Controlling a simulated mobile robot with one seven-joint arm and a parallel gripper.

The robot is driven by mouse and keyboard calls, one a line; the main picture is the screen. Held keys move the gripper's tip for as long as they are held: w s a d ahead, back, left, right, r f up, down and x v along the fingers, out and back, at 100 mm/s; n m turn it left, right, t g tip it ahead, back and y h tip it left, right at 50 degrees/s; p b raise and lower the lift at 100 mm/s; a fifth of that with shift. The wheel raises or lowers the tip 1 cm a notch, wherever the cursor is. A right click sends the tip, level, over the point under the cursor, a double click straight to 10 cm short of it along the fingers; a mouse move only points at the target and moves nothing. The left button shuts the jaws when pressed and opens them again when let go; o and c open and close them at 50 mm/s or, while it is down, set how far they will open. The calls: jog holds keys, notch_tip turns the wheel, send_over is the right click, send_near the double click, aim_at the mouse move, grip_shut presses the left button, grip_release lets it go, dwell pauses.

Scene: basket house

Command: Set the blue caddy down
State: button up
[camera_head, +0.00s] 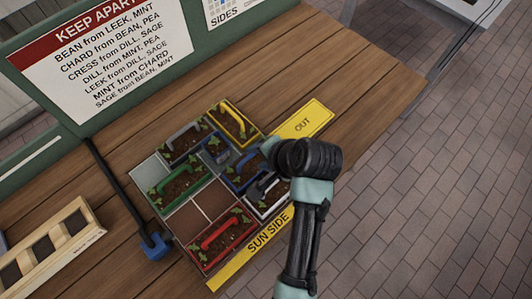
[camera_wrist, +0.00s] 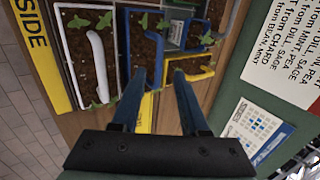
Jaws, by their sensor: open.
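The blue caddy (camera_head: 236,181) holds dark soil and green sprouts. It sits in the planter grid between the yellow caddy (camera_head: 222,108) and the white caddy (camera_head: 284,203). In the wrist view the blue caddy (camera_wrist: 127,42) lies just beyond my gripper (camera_wrist: 158,76). My gripper is open, its two fingers apart near the blue caddy's handle end. I cannot tell whether they touch it. In the head view my arm's end covers the right side of the blue caddy.
The grid also holds a green caddy (camera_head: 180,184), a red caddy (camera_head: 222,236) and a grey caddy (camera_head: 184,133). A bare compartment (camera_head: 188,217) lies between the green and red ones. A yellow OUT strip (camera_head: 302,122) and a sign board (camera_head: 100,50) are nearby.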

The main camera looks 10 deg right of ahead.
jog(key=w+d+r+n+t+h, duration=0.1)
jog(key=w+r+n+t+h, duration=0.3)
jog(key=r, duration=1.3)
jog(key=w+r+n+t+y, duration=0.15)
jog(key=w+r+t, duration=0.5)
jog(key=r, duration=1.15)
jog(key=s+a+r+n+t, duration=0.1)
jog(key=s+r+t, duration=0.2)
jog(key=r, duration=0.6)
jog(key=s+a+r+n+t+h, duration=0.1)
jog(key=s+r+t, duration=0.3)
jog(key=r, duration=0.5)
jog(key=s+a+r+n+t, duration=0.1)
jog(key=s+r+n+t, duration=0.2)
jog(key=s+r, duration=0.4)
jog(key=shift+s+a+r+t, duration=0.25)
jog(key=shift+r+t, duration=0.4)
jog(key=shift+r, duration=0.3)
jog(key=shift+h, duration=0.25)
